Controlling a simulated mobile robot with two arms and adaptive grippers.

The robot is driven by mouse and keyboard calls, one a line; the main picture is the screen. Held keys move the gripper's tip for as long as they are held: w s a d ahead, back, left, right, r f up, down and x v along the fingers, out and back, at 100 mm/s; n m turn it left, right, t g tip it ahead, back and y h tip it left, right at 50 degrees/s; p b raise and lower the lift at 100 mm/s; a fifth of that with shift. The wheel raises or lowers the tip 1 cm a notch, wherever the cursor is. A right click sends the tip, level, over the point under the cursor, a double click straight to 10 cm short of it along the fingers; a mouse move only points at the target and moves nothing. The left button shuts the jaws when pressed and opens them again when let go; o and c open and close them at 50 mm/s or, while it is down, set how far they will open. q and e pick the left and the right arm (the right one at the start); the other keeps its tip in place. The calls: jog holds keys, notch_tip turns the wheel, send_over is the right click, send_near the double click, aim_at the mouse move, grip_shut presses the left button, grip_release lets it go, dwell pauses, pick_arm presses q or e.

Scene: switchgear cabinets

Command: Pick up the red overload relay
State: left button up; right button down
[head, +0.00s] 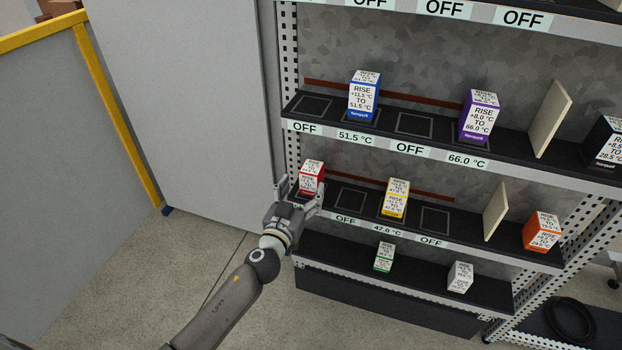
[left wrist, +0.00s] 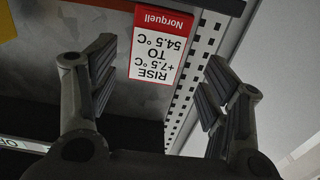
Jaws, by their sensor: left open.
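The red overload relay (head: 311,176) is a small box with a white label and red trim. It stands at the left end of the middle shelf in the head view. My left gripper (head: 298,194) is open right in front of the relay. In the left wrist view its fingers (left wrist: 160,85) stand apart on either side of the relay's label, with gaps to both sides. My right gripper is not in view.
A yellow relay (head: 396,199) stands to the right on the same shelf (head: 460,226), then a cream divider (head: 496,211) and an orange relay (head: 541,232). Blue (head: 363,96) and purple (head: 479,116) relays stand above. A perforated upright (head: 290,90) is close left of the red relay.

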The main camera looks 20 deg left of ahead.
aim_at(312, 176)
pick_arm(q)
jog(key=shift+w+d+f+b, duration=0.1)
jog(key=shift+w+f+b, duration=0.05)
jog(key=shift+w, duration=0.95)
jog(key=shift+w+d+f+b, duration=0.1)
jog(key=shift+w+d, duration=0.05)
jog(key=shift+w, duration=0.9)
jog(key=shift+w+d+f+b, duration=0.1)
jog(key=shift+w+f+b, duration=0.05)
jog(key=shift+w, duration=0.95)
jog(key=c, duration=1.2)
jog(key=shift+r, duration=0.1)
jog(key=shift+c, duration=0.3)
jog(key=shift+r, duration=0.1)
